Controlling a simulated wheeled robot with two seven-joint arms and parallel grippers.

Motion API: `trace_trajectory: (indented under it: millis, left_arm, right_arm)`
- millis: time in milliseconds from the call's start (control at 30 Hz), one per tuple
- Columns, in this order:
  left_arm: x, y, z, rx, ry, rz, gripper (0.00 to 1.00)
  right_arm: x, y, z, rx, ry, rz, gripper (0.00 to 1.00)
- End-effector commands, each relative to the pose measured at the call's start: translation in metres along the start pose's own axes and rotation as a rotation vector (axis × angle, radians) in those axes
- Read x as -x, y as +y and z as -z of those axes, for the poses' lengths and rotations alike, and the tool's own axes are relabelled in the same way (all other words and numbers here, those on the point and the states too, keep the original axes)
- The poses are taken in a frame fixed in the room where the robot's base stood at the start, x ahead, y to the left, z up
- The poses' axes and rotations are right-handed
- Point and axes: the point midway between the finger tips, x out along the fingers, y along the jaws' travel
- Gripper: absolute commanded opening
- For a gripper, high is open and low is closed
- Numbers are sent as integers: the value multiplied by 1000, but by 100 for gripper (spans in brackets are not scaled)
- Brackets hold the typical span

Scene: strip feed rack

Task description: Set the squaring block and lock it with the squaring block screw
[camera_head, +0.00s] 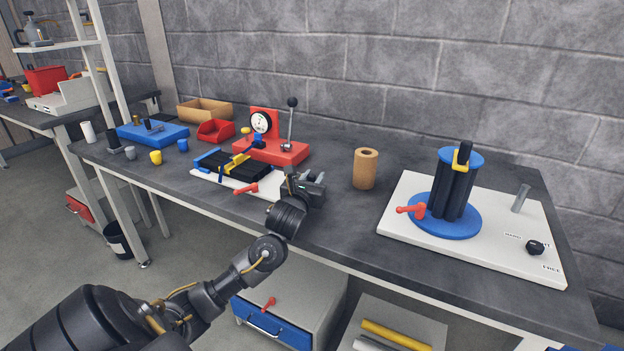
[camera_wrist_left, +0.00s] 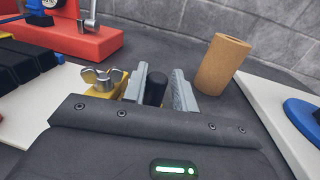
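A yellow block with a silver wing screw (camera_wrist_left: 103,78) shows just left of my left gripper in the left wrist view; it looks like the squaring block and its screw. My left gripper (camera_head: 305,182) is low over the table at the right end of the white fixture plate (camera_head: 212,180) with black strips. In the left wrist view a black upright peg (camera_wrist_left: 156,90) stands between its two grey fingers (camera_wrist_left: 160,85). The fingers are close to the peg, but whether they grip it is unclear. The yellow block's lower part is hidden. My right gripper is out of view.
A red gauge stand (camera_head: 270,150) with a lever is behind the fixture. A brown cylinder (camera_head: 365,169) stands to the right. Farther right, a white board (camera_head: 400,225) carries a blue round base with black columns. Dark table is free between them.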

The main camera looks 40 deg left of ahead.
Motion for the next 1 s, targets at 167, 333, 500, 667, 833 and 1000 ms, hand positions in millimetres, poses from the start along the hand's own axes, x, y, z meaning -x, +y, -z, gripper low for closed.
trace_trajectory:
  millis: [167,333,500,667,833,1000]
  left_arm:
    - [0,0,0,1,0,-1,41]
    - [0,1,0,1,1,-2,41]
    - [10,1,0,2,1,-1,41]
    - [40,0,1,4,2,2,41]
    - [70,0,-5,-4,0,2,41]
    - [84,0,-3,-1,2,1,41]
  right_arm:
    - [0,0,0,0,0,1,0]
    - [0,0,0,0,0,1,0]
    - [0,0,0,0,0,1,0]
    - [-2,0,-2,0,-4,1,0]
    - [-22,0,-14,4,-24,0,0]
    - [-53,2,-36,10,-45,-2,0]
